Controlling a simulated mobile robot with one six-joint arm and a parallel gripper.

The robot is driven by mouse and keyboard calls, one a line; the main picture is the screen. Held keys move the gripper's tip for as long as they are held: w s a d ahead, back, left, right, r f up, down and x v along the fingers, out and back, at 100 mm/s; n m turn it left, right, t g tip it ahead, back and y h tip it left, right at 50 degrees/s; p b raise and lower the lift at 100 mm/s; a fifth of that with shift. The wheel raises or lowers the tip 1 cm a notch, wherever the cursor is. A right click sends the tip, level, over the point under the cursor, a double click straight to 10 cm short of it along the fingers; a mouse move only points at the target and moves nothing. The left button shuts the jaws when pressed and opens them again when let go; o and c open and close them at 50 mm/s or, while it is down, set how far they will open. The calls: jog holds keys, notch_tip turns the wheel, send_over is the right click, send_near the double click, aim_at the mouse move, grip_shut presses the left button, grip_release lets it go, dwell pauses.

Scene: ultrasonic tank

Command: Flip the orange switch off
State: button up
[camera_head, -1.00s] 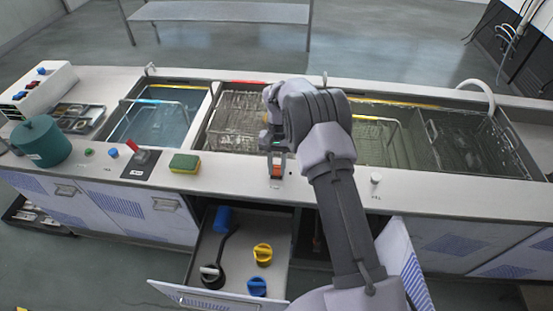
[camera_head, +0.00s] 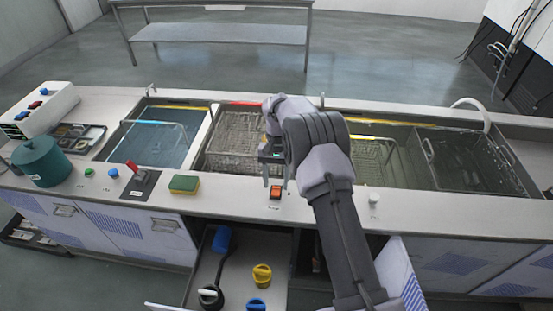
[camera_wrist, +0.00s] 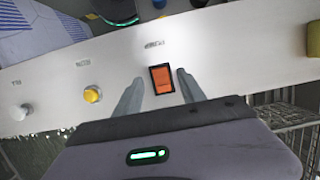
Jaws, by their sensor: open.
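The orange switch (camera_head: 275,192) is a small orange rocker in a black frame, set in the front ledge of the tank counter. In the wrist view the switch (camera_wrist: 162,79) lies between and just beyond the fingertips of my gripper (camera_wrist: 158,80). The gripper is open and empty, with one finger on each side. In the head view my gripper (camera_head: 276,180) hangs above and slightly behind the switch. I cannot tell whether a finger touches the switch.
A red-handled lever (camera_head: 137,176) and a green-yellow sponge (camera_head: 184,184) sit on the ledge to the left. A white knob (camera_head: 374,198) stands to the right. Below, an open drawer (camera_head: 207,250) holds blue and yellow items. Tanks with wire baskets (camera_head: 234,140) lie behind.

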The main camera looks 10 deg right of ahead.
jog(key=p+v, duration=0.4)
jog(key=v, duration=1)
jog(key=shift+r, duration=0.25)
jog(key=s+a+r+t+b, duration=0.2)
jog(key=s+r+t+b, duration=0.3)
jog(key=s+r, duration=0.95)
jog(key=s+f+t+b, duration=0.1)
jog(key=s+f+b, duration=0.2)
jog(key=s, duration=0.8)
jog(key=s+a+f+t+y+b, duration=0.1)
jog(key=s+f+t+b, duration=0.1)
jog(key=s, duration=0.9)
jog(key=shift+a+f+m+t+b, duration=0.2)
jog(key=shift+f+m+t+b, duration=0.15)
jog(key=shift+f+b, duration=0.4)
jog(key=shift+r, duration=0.1)
jog(key=shift+c, duration=0.2)
